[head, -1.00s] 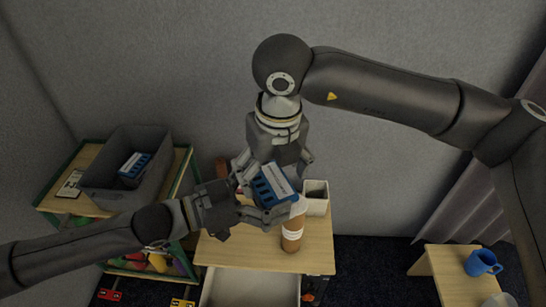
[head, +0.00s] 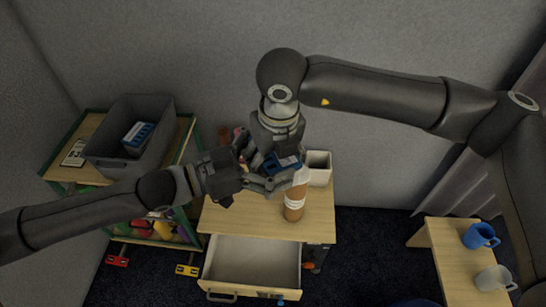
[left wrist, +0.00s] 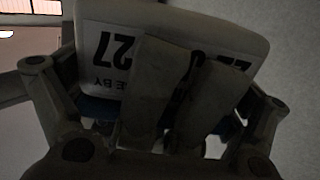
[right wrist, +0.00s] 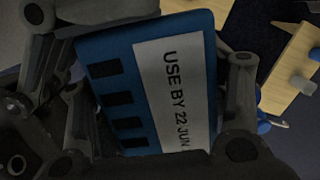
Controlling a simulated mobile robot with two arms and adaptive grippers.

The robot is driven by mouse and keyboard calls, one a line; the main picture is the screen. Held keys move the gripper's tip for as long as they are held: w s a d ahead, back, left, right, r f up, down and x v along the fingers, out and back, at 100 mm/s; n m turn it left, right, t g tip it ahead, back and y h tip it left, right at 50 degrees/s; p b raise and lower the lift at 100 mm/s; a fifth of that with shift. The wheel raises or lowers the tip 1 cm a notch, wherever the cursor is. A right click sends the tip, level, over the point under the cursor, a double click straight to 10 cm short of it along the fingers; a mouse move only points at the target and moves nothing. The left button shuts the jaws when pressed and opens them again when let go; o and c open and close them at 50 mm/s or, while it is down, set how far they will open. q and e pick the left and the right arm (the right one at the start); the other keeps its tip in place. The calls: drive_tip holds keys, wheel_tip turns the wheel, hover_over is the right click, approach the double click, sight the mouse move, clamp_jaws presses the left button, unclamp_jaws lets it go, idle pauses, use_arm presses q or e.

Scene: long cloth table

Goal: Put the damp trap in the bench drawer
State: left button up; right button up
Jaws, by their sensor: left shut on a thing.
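The damp trap, a blue box with a white "USE BY 22 JUN 27" label, is between my two grippers above the bench (head: 270,226); it shows in the head view (head: 286,162) and right wrist view (right wrist: 160,95). My left gripper (head: 262,182) is shut on it, from the left. My right gripper (head: 277,152) reaches down from above, its fingers around the box; whether they press on it is hidden. The label also fills much of the left wrist view (left wrist: 105,45). The bench drawer (head: 253,262) is pulled open and its visible inside is empty.
A brown bottle with a white band (head: 294,203) and a white square pot (head: 319,166) stand on the bench close to the grippers. A grey bin (head: 105,160) holds a similar blue box (head: 138,134) at left. A stool (head: 446,256) at right bears mugs.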

drive_tip(key=c, duration=0.5)
use_arm(q)
drive_tip(key=o, duration=0.7)
use_arm(e)
drive_tip(key=shift+c, duration=1.2)
use_arm(q)
drive_tip(key=shift+o, duration=0.4)
use_arm(e)
drive_tip(key=shift+c, duration=0.2)
use_arm(q)
drive_tip(key=shift+a, duration=0.1)
